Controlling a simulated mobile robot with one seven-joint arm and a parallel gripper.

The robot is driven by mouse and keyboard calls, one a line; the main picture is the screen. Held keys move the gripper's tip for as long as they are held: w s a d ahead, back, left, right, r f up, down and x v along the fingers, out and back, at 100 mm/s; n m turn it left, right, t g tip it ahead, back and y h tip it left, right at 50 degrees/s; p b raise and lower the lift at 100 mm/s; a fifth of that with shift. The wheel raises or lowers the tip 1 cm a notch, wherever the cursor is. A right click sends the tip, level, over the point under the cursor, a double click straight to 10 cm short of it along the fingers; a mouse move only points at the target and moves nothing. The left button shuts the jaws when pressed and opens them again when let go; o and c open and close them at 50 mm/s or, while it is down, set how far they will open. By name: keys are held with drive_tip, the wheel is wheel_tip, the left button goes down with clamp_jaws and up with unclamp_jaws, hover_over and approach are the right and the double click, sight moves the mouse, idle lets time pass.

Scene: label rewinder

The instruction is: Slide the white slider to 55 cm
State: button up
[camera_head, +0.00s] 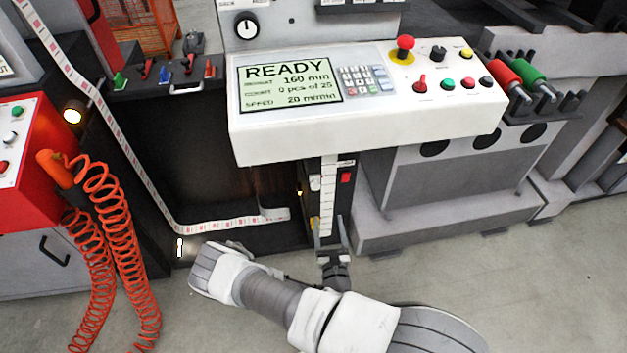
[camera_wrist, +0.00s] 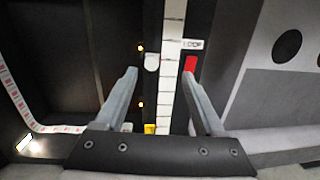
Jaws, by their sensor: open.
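A vertical white scale strip with tick marks (camera_wrist: 171,60) stands below the control panel; it also shows in the head view (camera_head: 328,195). A small white piece (camera_wrist: 152,62), which looks like the white slider, sits against the strip's left side. My gripper (camera_wrist: 160,74) is open and empty, its fingers spread either side of the strip and white piece. No contact with the white piece is visible. In the head view my gripper (camera_head: 328,222) is low in front of the strip. The scale's numbers are too small to read.
A red piece (camera_wrist: 189,64) is right of the strip, near my right fingertip. A yellow piece (camera_wrist: 150,128) is lower left. The white control panel (camera_head: 400,120) overhangs the strip. A grey housing (camera_head: 440,190) stands right; a printed label web (camera_head: 130,160) runs left.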

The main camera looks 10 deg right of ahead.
sight(316, 187)
drive_tip(key=shift+n+g+y, duration=0.3)
drive_tip(key=shift+n+y, duration=0.3)
drive_tip(key=shift+y, duration=0.2)
drive_tip(key=w+f+b, duration=0.1)
drive_tip(key=w, duration=0.4)
drive_tip(key=w+f+b, duration=0.1)
drive_tip(key=w+b, duration=0.1)
drive_tip(key=w, duration=0.4)
drive_tip(key=w+b, duration=0.2)
drive_tip(key=w, duration=0.4)
drive_tip(key=shift+w+a+f, duration=0.1)
drive_tip(key=shift+f, duration=0.3)
drive_tip(key=shift+c, duration=0.2)
clamp_jaws()
drive_tip(key=shift+a, duration=0.1)
